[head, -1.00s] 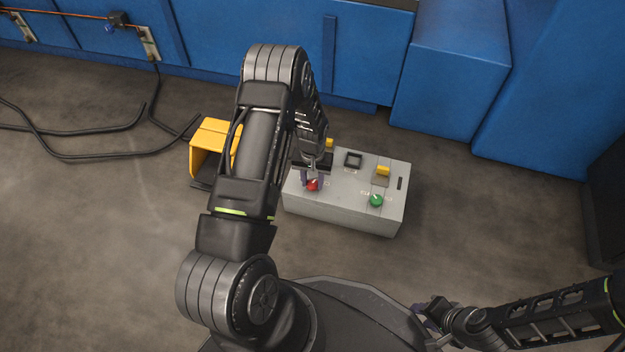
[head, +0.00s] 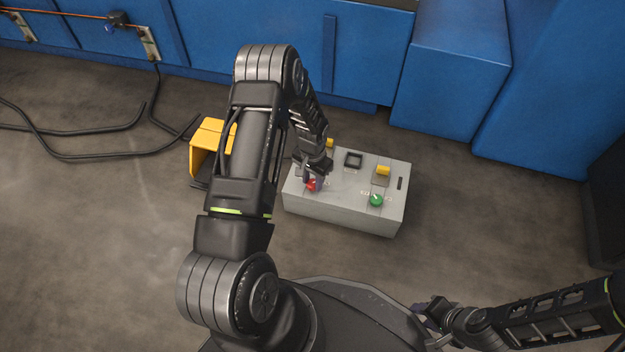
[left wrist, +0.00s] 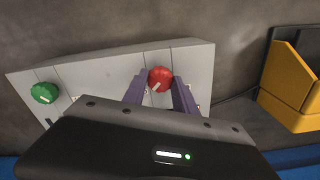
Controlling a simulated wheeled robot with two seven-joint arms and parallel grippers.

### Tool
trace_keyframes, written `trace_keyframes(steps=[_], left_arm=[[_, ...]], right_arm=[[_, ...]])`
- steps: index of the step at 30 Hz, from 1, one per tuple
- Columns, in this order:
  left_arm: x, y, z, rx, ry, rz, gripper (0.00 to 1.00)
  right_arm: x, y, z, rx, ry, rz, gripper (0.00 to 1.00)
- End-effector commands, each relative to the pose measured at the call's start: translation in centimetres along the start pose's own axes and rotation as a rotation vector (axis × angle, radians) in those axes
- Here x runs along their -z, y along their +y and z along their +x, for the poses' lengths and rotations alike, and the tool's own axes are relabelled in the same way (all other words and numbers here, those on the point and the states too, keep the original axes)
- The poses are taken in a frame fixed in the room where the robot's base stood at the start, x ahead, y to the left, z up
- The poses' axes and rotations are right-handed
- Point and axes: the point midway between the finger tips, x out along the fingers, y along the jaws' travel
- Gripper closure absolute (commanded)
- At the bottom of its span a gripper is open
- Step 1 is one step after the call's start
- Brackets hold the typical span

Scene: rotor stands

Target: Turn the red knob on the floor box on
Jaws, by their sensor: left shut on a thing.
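The grey floor box (head: 345,213) stands on the floor, with a red knob (head: 311,186) at its left and a green knob (head: 376,200) at its right. My left gripper (head: 313,181) reaches down onto the box and is shut on the red knob. In the left wrist view the red knob (left wrist: 160,79) sits between the two purple fingers, its white pointer line slanting. The green knob (left wrist: 45,93) is apart from the gripper. My right gripper (head: 432,312) is low at the right, away from the box; its fingers are too small to judge.
Yellow levers, one of them at the right (head: 383,170), and a black square part (head: 353,159) are on the box top. A yellow pedal housing (head: 208,139) stands left of the box. Blue cabinets (head: 448,75) line the back. Black cables (head: 90,155) lie on the left floor.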

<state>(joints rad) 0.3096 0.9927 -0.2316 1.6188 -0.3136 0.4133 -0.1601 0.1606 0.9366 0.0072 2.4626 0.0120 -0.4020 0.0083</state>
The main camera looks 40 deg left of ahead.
Motion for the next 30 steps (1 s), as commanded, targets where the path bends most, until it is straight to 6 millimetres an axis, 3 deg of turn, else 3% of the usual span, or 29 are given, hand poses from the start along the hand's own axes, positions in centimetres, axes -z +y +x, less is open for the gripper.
trace_keyframes(steps=[4,5,12,22,30], left_arm=[[0.0,0.0,0.0,0.000,-0.001,0.004,1.00],[0.0,0.0,0.0,0.000,-0.001,0.004,0.64],[0.0,0.0,0.0,0.000,-0.001,0.001,0.45],[0.0,0.0,-0.5,0.000,0.000,0.000,0.45],[0.0,0.0,-4.3,0.001,0.001,0.000,0.45]], right_arm=[[0.0,0.0,0.0,0.000,0.000,0.000,0.64],[0.0,0.0,0.0,0.000,0.000,0.000,0.64],[0.0,0.0,0.0,0.000,0.000,0.000,0.64],[0.0,-0.1,-0.2,0.000,0.000,0.000,0.64],[-0.1,-0.7,-2.0,-0.001,-0.007,-0.001,0.64]])
